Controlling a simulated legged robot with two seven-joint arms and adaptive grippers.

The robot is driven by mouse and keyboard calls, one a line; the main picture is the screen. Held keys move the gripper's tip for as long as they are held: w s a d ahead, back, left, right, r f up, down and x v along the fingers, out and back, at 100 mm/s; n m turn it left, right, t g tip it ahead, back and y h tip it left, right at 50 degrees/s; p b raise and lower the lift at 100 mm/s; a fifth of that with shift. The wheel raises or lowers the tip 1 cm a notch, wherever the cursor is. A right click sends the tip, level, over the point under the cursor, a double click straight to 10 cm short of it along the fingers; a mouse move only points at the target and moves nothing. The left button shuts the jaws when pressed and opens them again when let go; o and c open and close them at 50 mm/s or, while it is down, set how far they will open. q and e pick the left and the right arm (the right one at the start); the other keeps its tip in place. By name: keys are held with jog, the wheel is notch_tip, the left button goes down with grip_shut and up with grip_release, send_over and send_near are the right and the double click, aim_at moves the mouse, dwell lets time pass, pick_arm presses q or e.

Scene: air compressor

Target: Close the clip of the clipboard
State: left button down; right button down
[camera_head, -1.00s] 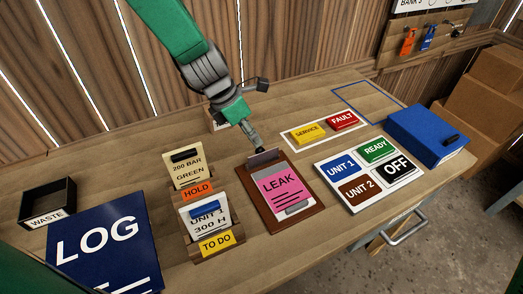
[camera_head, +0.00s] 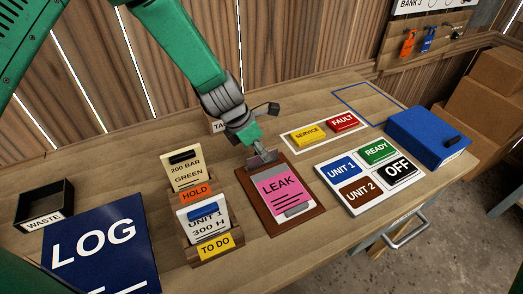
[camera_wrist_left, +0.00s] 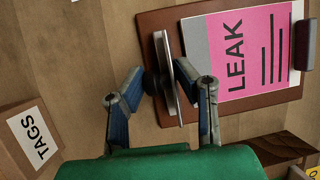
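The brown clipboard (camera_head: 309,208) lies on the workbench with a pink LEAK sheet (camera_head: 278,186) and a grey piece at its lower edge. Its metal clip (camera_head: 262,159) is at the far edge; in the left wrist view the clip (camera_wrist_left: 163,72) shows as a raised plate seen nearly edge-on. My left gripper (camera_head: 255,150) is over the clip. In the left wrist view its fingers (camera_wrist_left: 160,78) are apart, one on each side of the plate, close to it; I cannot tell whether they touch it. My right gripper is not in view.
Tag holders (camera_head: 215,247) and a blue LOG board (camera_head: 100,250) are on the left, with a WASTE bin (camera_head: 45,200). A sign panel (camera_head: 350,207) and blue box (camera_head: 428,135) are on the right. A TAGS box (camera_wrist_left: 35,140) is behind the gripper.

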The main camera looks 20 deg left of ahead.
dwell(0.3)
pick_arm(q)
jog(key=shift+s+r+y, duration=0.1)
jog(key=shift+y, duration=0.2)
jog(key=shift+d+t+p, duration=0.1)
jog(key=shift+t+p, duration=0.25)
jog(key=shift+t, duration=0.05)
jog(key=shift+s+d+r+m+t+y, duration=0.1)
jog(key=shift+s+d+m+t+y, duration=0.1)
jog(key=shift+m+t+y, duration=0.3)
jog(key=shift+s+d+t+y+b, duration=0.15)
jog(key=shift+t+y, duration=0.15)
jog(key=shift+y, duration=0.15)
jog(key=shift+s+d+t+y+b, duration=0.15)
jog(key=shift+t+y, duration=0.15)
jog(key=shift+y, duration=0.15)
jog(key=shift+s+d+t+y+b, duration=0.15)
jog(key=shift+d+t+y+b, duration=0.05)
jog(key=shift+t+y+b, duration=0.5)
jog(key=shift+m, duration=0.3)
